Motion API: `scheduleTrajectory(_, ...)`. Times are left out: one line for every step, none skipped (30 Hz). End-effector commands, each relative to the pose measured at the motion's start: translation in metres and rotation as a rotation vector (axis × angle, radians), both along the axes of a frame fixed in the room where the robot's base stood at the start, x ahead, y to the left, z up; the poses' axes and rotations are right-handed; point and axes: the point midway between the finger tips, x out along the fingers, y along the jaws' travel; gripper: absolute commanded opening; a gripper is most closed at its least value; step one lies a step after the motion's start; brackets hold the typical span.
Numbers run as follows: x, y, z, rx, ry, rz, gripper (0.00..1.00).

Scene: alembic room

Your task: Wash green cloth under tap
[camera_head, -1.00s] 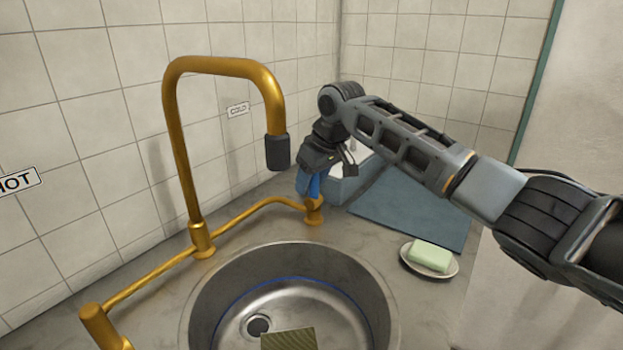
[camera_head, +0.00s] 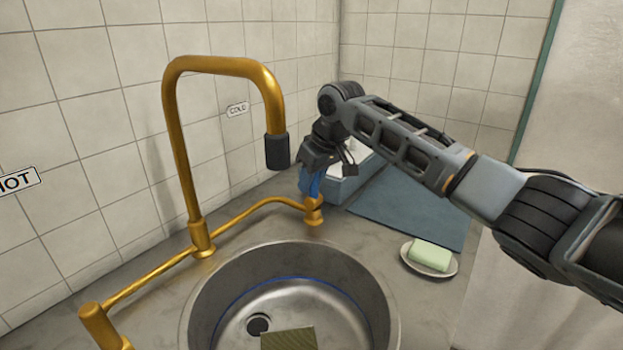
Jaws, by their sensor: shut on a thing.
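The green cloth (camera_head: 288,339) is an olive-green square piece in the sink (camera_head: 350,300), partly cut off by the bottom edge of the picture. The gold tap (camera_head: 172,140) arches over the sink from behind, and its dark nozzle (camera_head: 277,152) points down. No water stream shows under the nozzle. My gripper (camera_head: 312,188) points down at the cold-side tap handle (camera_head: 314,212), at the right end of the gold pipe. It is shut on this handle. Blue parts show at the fingertips, and the exact grip is partly hidden.
A soap bar (camera_head: 430,255) lies on a small dish (camera_head: 408,256) right of the sink. A blue-grey mat (camera_head: 420,215) and a blue-grey box (camera_head: 345,188) are behind my arm. The hot-side handle (camera_head: 97,322) is at lower left. Tiled walls close the back.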

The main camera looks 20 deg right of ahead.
Motion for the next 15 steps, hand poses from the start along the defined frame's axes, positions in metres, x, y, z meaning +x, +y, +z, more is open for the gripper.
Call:
scheduleTrajectory(-0.0001,0.0001,0.0002,0.0,0.0,0.0,0.0)
scheduleTrajectory(-0.0002,0.0001,0.0002,0.001,0.0,0.0,0.0)
scheduleTrajectory(-0.0003,0.0002,-0.0001,0.003,-0.002,0.001,0.0)
scheduleTrajectory(-0.0003,0.0003,-0.0004,0.006,-0.005,0.0,0.0)
scheduleTrajectory(-0.0005,0.0005,-0.0007,0.012,-0.011,0.0,0.0)
scheduleTrajectory(-0.0007,0.001,-0.0008,0.022,-0.022,0.001,0.0)
scheduleTrajectory(-0.0009,0.0013,-0.001,0.031,-0.032,0.002,0.0)
scheduleTrajectory(-0.0011,0.0013,-0.0015,0.041,-0.044,0.001,0.0)
scheduleTrajectory(-0.0012,0.0013,-0.0012,0.055,-0.064,0.001,0.0)
scheduleTrajectory(-0.0015,0.0015,-0.0015,0.066,-0.078,0.002,0.0)
scheduleTrajectory(-0.0018,0.0011,-0.0014,0.076,-0.093,0.001,0.0)
scheduleTrajectory(-0.0025,0.0009,-0.0017,0.089,-0.11,0.002,0.0)
scheduleTrajectory(-0.003,0.0005,-0.0013,0.099,-0.123,0.002,0.0)
scheduleTrajectory(-0.0036,0.0003,-0.0015,0.107,-0.135,0.002,0.0)
scheduleTrajectory(-0.0042,-0.0009,-0.0013,0.115,-0.148,0.001,0.0)
